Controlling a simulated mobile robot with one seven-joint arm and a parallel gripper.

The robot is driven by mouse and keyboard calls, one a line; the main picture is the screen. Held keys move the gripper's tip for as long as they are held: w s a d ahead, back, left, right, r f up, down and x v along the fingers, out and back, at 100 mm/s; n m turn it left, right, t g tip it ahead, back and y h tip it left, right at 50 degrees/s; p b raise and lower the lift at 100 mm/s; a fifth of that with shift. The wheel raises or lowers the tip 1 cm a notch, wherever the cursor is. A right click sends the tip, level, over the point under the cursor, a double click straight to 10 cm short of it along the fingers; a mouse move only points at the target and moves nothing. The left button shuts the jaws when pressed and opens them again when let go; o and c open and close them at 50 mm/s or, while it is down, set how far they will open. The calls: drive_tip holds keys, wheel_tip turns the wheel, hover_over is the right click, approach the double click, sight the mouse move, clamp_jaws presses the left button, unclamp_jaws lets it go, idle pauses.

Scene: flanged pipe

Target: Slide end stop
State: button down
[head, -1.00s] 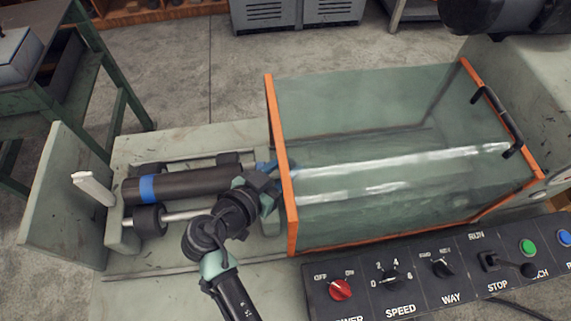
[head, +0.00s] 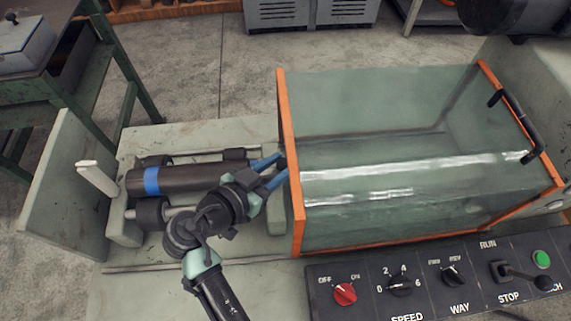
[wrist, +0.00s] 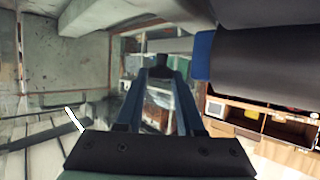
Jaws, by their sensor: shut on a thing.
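A dark pipe (head: 195,178) with a blue band (head: 151,181) lies on rollers on the green-grey bench. It shows at the upper right of the wrist view (wrist: 265,60), beside my fingers. My gripper (head: 282,166) has blue fingers and is at the pipe's right end, by the guard's orange frame. In the wrist view my fingertips (wrist: 160,78) close on a small dark block (wrist: 161,73). I cannot tell for sure that this block is the end stop; my fingers hide most of it. A white upright tab (head: 97,178) stands at the pipe's left end.
A clear guard box (head: 400,150) with an orange frame (head: 290,160) stands close right of my gripper. A control panel (head: 430,280) with knobs is at the front right. An upright plate (head: 65,185) bounds the bench at left.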

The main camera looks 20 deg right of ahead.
drive_tip(key=c, duration=0.5)
unclamp_jaws()
drive_tip(key=shift+c, duration=0.2)
drive_tip(key=b+v, duration=0.1)
drive_tip(key=v, duration=1.2)
drive_tip(key=shift+b, duration=0.35)
drive_tip(key=w+a+r+n+t+y+p, duration=0.1)
drive_tip(key=w+r+n+t+y, duration=0.3)
drive_tip(key=w+r, duration=0.6)
drive_tip(key=w+a+r+n+t+y+p, duration=0.15)
drive_tip(key=r+t, duration=0.25)
drive_tip(key=r, duration=0.5)
drive_tip(key=w+r+n+t+y+b, duration=0.1)
drive_tip(key=w+r+n+t+y, duration=0.15)
drive_tip(key=r, duration=0.75)
drive_tip(key=s+r+n+t+y, duration=0.1)
drive_tip(key=s+r+t, duration=0.2)
drive_tip(key=r, duration=0.5)
drive_tip(key=s+d+r+n+t+y+p, duration=0.1)
drive_tip(key=s+r+t, duration=0.3)
drive_tip(key=r, duration=0.4)
drive_tip(key=s+r+n+t+y, duration=0.1)
drive_tip(key=s+r+n+t, duration=0.1)
drive_tip(key=s+r, duration=0.4)
wheel_tip(320, 180, up, 2)
drive_tip(key=shift+d+t+y, duration=0.25)
drive_tip(key=shift+t+y, duration=0.15)
drive_tip(key=shift+t, duration=0.25)
